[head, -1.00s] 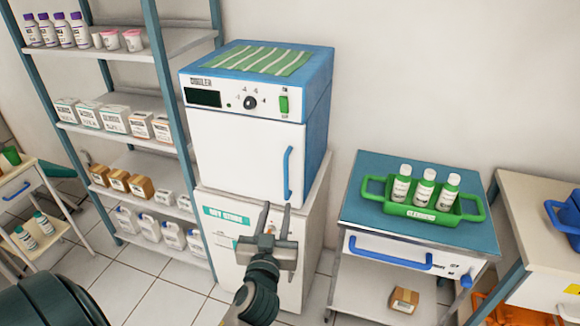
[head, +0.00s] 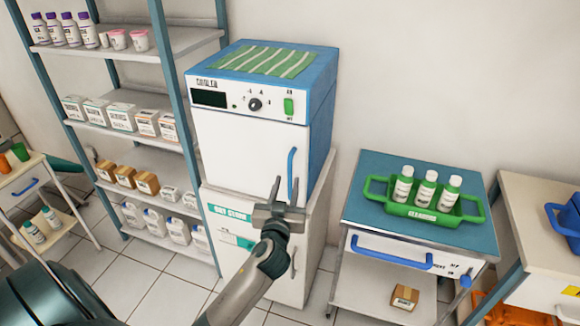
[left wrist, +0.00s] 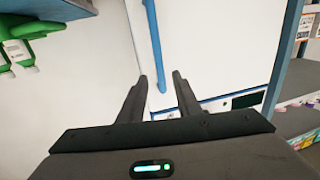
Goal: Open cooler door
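The cooler (head: 250,150) is a white box with blue sides and top, standing on a white cabinet, its door shut. Its blue vertical door handle (head: 292,174) is at the door's right edge. My left gripper (head: 286,186) is open and empty in front of the handle's lower part, its fingers pointing up in the head view. In the left wrist view the handle (left wrist: 154,45) lies ahead, between and beyond the two fingertips (left wrist: 162,82). I cannot tell if the fingers touch it. My right gripper is not in view.
A teal-topped cart (head: 370,215) with a green tray (head: 434,213) of white bottles stands to the right. A shelf rack (head: 165,75) with bottles and boxes stands left of the cooler. A striped green cloth (head: 268,61) lies on the cooler.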

